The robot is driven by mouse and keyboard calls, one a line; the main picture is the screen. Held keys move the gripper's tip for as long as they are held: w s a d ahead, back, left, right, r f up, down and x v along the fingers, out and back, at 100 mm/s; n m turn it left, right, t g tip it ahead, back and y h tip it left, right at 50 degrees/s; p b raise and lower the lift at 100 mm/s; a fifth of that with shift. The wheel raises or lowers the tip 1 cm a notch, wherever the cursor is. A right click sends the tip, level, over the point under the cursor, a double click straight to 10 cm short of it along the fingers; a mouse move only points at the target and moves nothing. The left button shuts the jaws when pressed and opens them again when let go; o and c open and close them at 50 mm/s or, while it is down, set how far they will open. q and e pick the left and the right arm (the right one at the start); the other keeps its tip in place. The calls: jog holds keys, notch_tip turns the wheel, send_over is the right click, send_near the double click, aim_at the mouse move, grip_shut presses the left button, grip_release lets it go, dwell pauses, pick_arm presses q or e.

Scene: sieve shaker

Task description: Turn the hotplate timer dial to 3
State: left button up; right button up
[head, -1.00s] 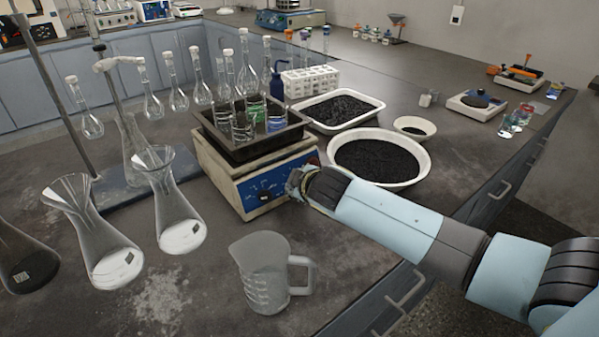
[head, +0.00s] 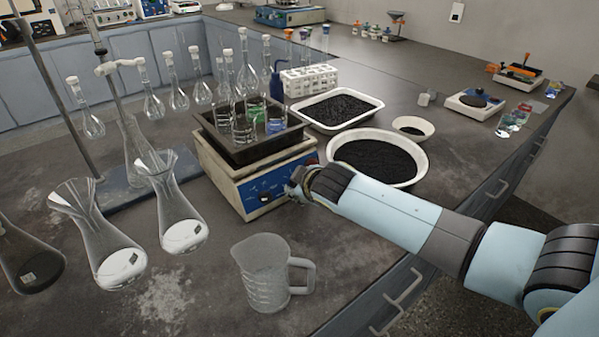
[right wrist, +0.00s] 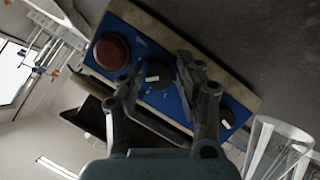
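The hotplate (head: 227,182) stands on the bench with a blue front panel (head: 255,185). In the right wrist view the panel shows a black dial (right wrist: 158,74) with a pale mark, a second black dial (right wrist: 226,117) and a red round button (right wrist: 111,51). Its lettering is too small to read. My right gripper (head: 293,187) is at the right part of the panel. In the right wrist view its fingers (right wrist: 160,69) are apart, one on each side of the first black dial. I cannot tell whether they touch it. My left gripper is not in view.
A dark tray (head: 237,152) with several glass beakers sits on the hotplate. A plastic jug (head: 262,275) stands in front, glass flasks (head: 180,215) to the left. A white bowl of black grains (head: 420,172) lies behind my right arm.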

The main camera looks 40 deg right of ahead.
jog(key=shift+o, duration=1.1)
jog(key=v, duration=1.2)
jog(key=shift+a, duration=0.1)
